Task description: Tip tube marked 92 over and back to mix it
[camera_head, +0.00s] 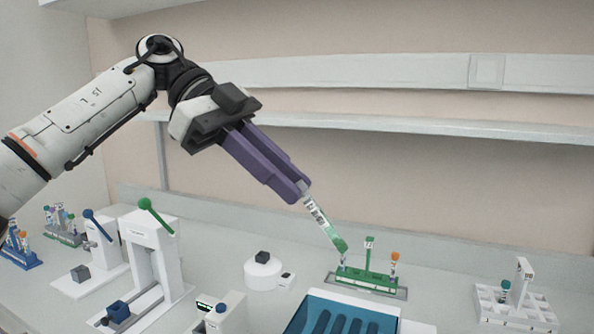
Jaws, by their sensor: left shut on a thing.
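My left gripper (303,193) comes in from the left with purple fingers, shut on a tube (322,222). The tube has a white label and a green cap (340,246). It is tilted, with its cap end pointing down and to the right, just above the green rack. The number on its label is too small to read. My right gripper is not in view.
A blue tray (345,309) is in front of the green rack. A white rack (514,308) stands at right. White devices with a green lever (157,217) and a blue lever (98,225) stand at left, with a blue rack (22,262) at far left. A shelf runs behind.

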